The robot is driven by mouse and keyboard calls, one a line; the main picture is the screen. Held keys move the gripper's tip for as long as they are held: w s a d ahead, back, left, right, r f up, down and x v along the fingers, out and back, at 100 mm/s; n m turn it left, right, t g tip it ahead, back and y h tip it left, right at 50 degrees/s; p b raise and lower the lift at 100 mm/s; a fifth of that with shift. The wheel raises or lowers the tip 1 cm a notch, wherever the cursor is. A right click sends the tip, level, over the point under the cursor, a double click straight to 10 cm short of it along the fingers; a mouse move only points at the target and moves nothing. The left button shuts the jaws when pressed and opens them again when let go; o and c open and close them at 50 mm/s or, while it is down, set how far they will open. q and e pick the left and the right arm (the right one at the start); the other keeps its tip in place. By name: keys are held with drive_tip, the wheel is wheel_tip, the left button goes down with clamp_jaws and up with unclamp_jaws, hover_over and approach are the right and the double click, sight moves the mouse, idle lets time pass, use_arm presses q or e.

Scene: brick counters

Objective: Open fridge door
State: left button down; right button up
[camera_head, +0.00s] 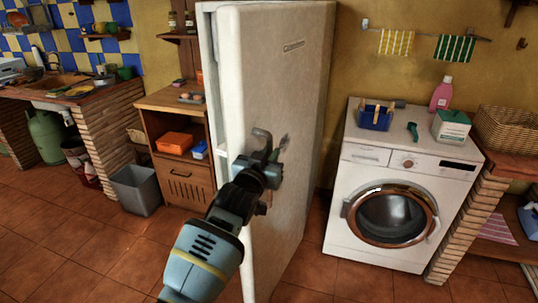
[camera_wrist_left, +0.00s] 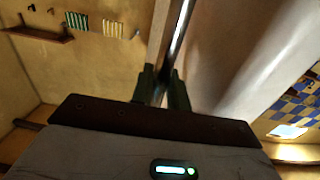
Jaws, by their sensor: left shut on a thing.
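The tall white fridge door (camera_head: 270,90) with a small badge stands in the middle of the head view. A narrow pale strip with a dark line beside it runs down its left side; I cannot tell how far the door stands open. My left gripper (camera_head: 268,148) is in front of the door at mid height. In the left wrist view its two dark fingers (camera_wrist_left: 163,88) stand on either side of a thin shiny bar, the fridge door handle (camera_wrist_left: 178,40), and are shut on it. The arm hides part of the lower door. My right gripper is not in view.
A wooden cabinet (camera_head: 185,180) and grey bin (camera_head: 135,188) stand left of the fridge. A washing machine (camera_head: 352,160) stands to the right, with a blue basket (camera_head: 375,118) on top. Tiled floor (camera_head: 90,245) is clear at front left.

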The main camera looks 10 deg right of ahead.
use_arm(q)
drive_tip(key=c, duration=1.5)
unclamp_jaws()
drive_tip(key=shift+o, duration=0.2)
drive_tip(key=p+v, duration=0.1)
drive_tip(key=v, duration=0.6)
drive_tip(key=shift+s+p, duration=0.3)
drive_tip(key=shift+s, duration=0.05)
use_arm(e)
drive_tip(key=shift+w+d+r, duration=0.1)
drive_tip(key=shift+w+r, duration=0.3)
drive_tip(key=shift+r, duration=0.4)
use_arm(q)
drive_tip(key=shift+a, duration=0.15)
